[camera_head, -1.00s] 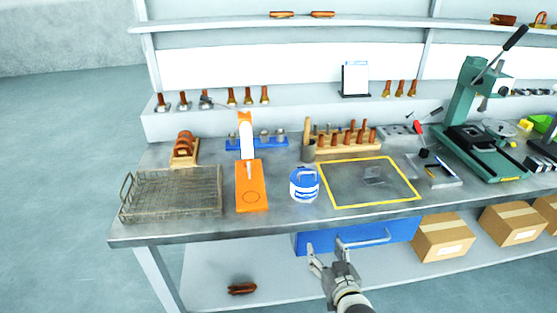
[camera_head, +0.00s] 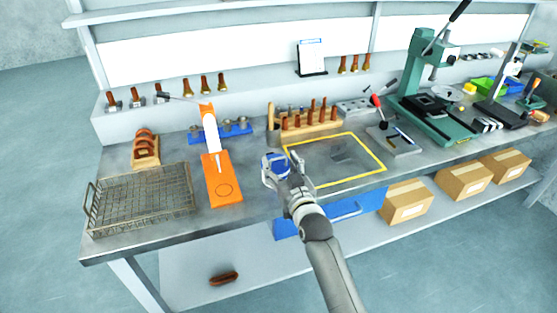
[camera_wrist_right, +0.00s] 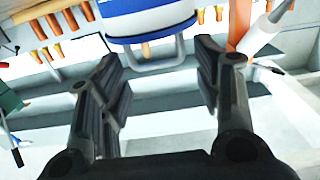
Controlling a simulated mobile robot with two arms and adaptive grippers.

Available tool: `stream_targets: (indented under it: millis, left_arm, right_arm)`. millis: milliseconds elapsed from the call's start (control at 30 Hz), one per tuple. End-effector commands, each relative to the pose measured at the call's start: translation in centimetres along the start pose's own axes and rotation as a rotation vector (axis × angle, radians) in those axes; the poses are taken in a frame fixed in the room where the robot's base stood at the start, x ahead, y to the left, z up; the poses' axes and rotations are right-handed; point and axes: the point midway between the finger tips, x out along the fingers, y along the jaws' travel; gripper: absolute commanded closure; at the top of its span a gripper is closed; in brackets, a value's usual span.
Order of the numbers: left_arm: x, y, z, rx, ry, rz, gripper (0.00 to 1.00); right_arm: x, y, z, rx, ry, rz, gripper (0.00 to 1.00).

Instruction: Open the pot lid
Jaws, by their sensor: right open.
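The blue and white pot (camera_head: 276,160) stands on the bench just left of the yellow-outlined area, largely hidden behind my right gripper (camera_head: 284,173). In the right wrist view the pot (camera_wrist_right: 150,18) fills the top middle, with a pale loop handle (camera_wrist_right: 150,66) on its lid pointing toward the gripper. The lid appears to be on the pot. My right gripper (camera_wrist_right: 158,70) is open, its dark fingers on either side of the handle's line, with nothing clearly gripped. Contact with the handle cannot be told. My left gripper is not in view.
An orange stand (camera_head: 222,180) is close left of the pot, with a wire basket (camera_head: 140,198) farther left. A wooden rack with copper pegs (camera_head: 312,124) stands behind. The yellow-outlined area (camera_head: 335,185) on the right is mostly clear. A green press (camera_head: 432,105) stands farther right.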

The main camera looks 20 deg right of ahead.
Motion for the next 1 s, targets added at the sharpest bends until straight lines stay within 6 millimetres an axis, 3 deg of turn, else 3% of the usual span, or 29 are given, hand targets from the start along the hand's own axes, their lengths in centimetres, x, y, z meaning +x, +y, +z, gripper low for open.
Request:
stream_targets:
  millis: [200,533,933,1000]
  left_arm:
    - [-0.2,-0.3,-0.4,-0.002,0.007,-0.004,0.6]
    - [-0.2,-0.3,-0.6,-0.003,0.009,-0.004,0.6]
    - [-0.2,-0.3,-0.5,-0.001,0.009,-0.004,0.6]
    - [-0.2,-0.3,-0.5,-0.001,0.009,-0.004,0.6]
  right_arm:
    - [1.6,0.0,0.1,0.0,-0.002,0.0,0.41]
    - [1.8,0.0,0.1,0.0,-0.001,0.0,0.41]
    - [1.8,-0.1,0.1,0.001,-0.001,-0.001,0.91]
    - [1.8,-0.1,0.1,0.002,-0.002,-0.002,0.94]
